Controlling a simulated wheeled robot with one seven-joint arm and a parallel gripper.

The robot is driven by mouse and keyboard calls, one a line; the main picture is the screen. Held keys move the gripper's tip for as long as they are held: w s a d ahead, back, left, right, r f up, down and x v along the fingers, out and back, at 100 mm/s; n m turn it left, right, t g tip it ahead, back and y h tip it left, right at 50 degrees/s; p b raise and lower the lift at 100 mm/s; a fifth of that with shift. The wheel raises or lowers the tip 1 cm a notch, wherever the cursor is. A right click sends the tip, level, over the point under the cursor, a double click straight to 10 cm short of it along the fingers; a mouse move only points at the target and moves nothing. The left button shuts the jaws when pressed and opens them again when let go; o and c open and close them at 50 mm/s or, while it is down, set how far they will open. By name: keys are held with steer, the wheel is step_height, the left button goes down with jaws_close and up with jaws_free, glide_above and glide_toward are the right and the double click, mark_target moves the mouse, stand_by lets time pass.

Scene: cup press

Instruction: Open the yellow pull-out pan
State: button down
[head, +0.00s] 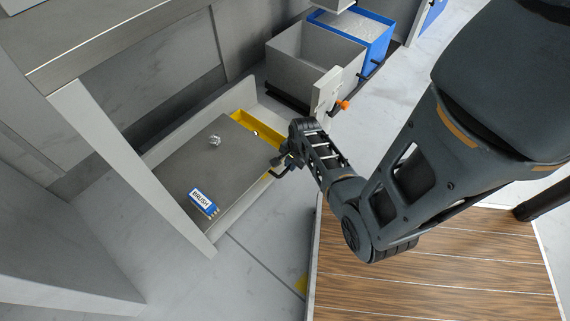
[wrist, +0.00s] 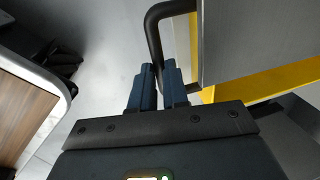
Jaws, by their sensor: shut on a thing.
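The yellow pull-out pan (head: 257,129) shows in the head view as a yellow strip beside a grey top panel (head: 205,165). In the wrist view its yellow edge (wrist: 268,85) runs along the grey panel at right. A black bent-bar handle (wrist: 152,24) stands out from the pan's front. My gripper (head: 280,163) is at this handle, on the pan's right side in the head view. In the wrist view the dark blue fingers (wrist: 158,72) are shut on the handle bar, one on each side. The arm's end hides part of the pan's front in the head view.
A small blue-and-white BRUSH box (head: 203,203) and a small clear object (head: 215,141) lie on the grey panel. Open grey and blue bins (head: 365,38) stand behind. A wood-topped surface (head: 430,265) is at lower right. Pale floor lies between.

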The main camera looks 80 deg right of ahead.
steer(key=s+d, duration=0.2)
steer(key=d, duration=0.1)
steer(key=s+d, duration=0.1)
steer(key=shift+d, duration=0.35)
steer(key=c, duration=1.1)
jaws_free()
steer(key=r+p, duration=0.1)
steer(key=r, duration=0.1)
steer(key=r+p, duration=0.1)
steer(key=r, duration=0.2)
steer(key=s+r+p, duration=0.1)
steer(key=r+p, duration=0.1)
steer(key=shift+s+a+r, duration=0.1)
steer(key=shift+a+r, duration=0.2)
steer(key=shift+a, duration=0.1)
